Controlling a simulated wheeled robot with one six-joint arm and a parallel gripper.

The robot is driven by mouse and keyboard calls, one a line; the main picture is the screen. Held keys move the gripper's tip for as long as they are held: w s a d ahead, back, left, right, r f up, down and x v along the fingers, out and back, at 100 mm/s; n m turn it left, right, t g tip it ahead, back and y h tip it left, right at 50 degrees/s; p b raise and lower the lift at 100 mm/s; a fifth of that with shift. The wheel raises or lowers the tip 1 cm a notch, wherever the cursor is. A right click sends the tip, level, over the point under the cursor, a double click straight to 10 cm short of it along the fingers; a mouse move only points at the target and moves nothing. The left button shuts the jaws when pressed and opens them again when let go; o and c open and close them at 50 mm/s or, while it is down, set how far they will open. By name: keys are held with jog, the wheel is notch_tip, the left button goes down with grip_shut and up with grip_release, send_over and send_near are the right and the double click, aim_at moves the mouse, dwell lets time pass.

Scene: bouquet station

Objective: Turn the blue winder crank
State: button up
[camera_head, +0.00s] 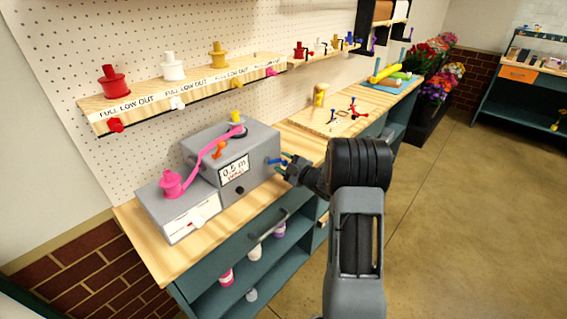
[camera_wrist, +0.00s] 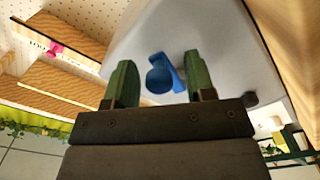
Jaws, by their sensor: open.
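The grey winder (camera_head: 253,142) stands on the wooden bench, with a pink ribbon running across its top. Its blue crank (camera_head: 273,161) sticks out of the right side. In the wrist view the blue crank (camera_wrist: 158,79) shows a round knob and a short arm against the grey housing. My gripper (camera_head: 288,162) is right beside the crank. In the wrist view my open gripper (camera_wrist: 157,72) has a green finger on each side of the crank. The right finger is very near the crank arm; I cannot tell whether they touch.
A pink spool (camera_head: 171,184) sits on a lower grey box left of the winder. A shelf (camera_head: 150,105) with colored spools hangs behind. A wooden board (camera_head: 328,119) with small cranks lies farther along the bench. Floor to the right is clear.

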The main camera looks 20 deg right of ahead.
jog(key=shift+c, duration=0.4)
jog(key=c, duration=0.7)
jog(key=shift+c, duration=0.2)
jog(key=m, duration=0.1)
jog(key=m+b, duration=0.1)
jog(key=f+m, duration=0.1)
jog(key=m, duration=0.1)
jog(key=shift+s+a+f, duration=0.1)
jog(key=shift+a, duration=0.2)
jog(key=m, duration=0.1)
jog(key=a+m, duration=0.1)
jog(key=m, duration=0.2)
jog(key=shift+s+a+f+m+b, duration=0.15)
jog(key=shift+s+f+m+b, duration=0.15)
jog(key=shift+f+m+b, duration=0.1)
jog(key=m, duration=0.1)
jog(key=a+m, duration=0.1)
jog(key=m, duration=0.1)
jog(key=m+p, duration=0.1)
jog(key=shift+s+a+f, duration=0.2)
jog(key=shift+s, duration=0.15)
jog(key=shift+s+a+m+p, duration=0.2)
jog(key=shift+a+m+p, duration=0.15)
jog(key=shift+m, duration=0.85)
jog(key=shift+s+a+m+p, duration=0.15)
jog(key=shift+a+m+p, duration=0.2)
jog(key=shift+m, duration=0.85)
jog(key=shift+a, duration=0.1)
